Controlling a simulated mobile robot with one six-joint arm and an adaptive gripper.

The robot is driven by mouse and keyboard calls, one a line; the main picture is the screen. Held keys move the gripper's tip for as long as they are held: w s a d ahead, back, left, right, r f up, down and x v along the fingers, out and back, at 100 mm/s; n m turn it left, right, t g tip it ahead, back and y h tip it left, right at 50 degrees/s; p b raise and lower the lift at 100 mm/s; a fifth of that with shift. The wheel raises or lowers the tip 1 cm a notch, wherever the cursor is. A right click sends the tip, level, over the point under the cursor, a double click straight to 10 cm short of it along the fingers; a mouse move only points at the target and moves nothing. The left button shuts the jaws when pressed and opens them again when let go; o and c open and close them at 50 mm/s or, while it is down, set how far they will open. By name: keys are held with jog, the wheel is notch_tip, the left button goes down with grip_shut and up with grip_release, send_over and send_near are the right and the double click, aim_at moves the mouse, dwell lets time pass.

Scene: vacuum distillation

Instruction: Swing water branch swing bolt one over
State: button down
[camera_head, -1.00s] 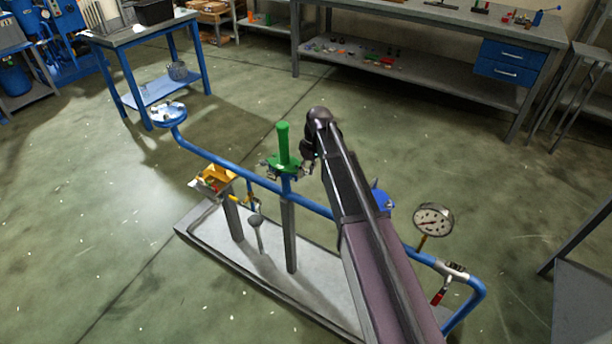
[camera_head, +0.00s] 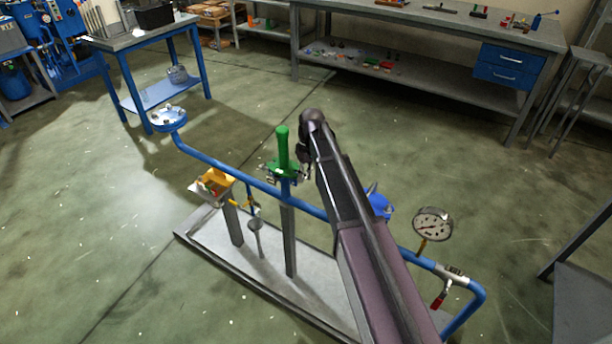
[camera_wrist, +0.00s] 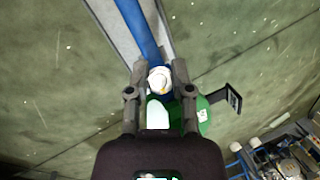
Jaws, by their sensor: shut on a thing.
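In the head view a green upright cylinder (camera_head: 283,148) stands on a green flange (camera_head: 280,170) on the blue pipe. In the wrist view the green flange (camera_wrist: 200,115) lies beneath my gripper (camera_wrist: 158,72). My two fingers sit on either side of a pale, round-headed piece, seemingly the swing bolt (camera_wrist: 159,80), at the flange's edge over the blue pipe (camera_wrist: 137,25). My gripper is shut on it. Its contact points are partly hidden. In the head view my arm covers most of my gripper.
A black bracket (camera_wrist: 229,97) juts out beside the flange. The floor around the grey base is clear.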

dwell(0.3)
jog(key=c, duration=0.7)
grip_release()
jog(key=shift+a, duration=0.1)
jog(key=shift+c, duration=0.2)
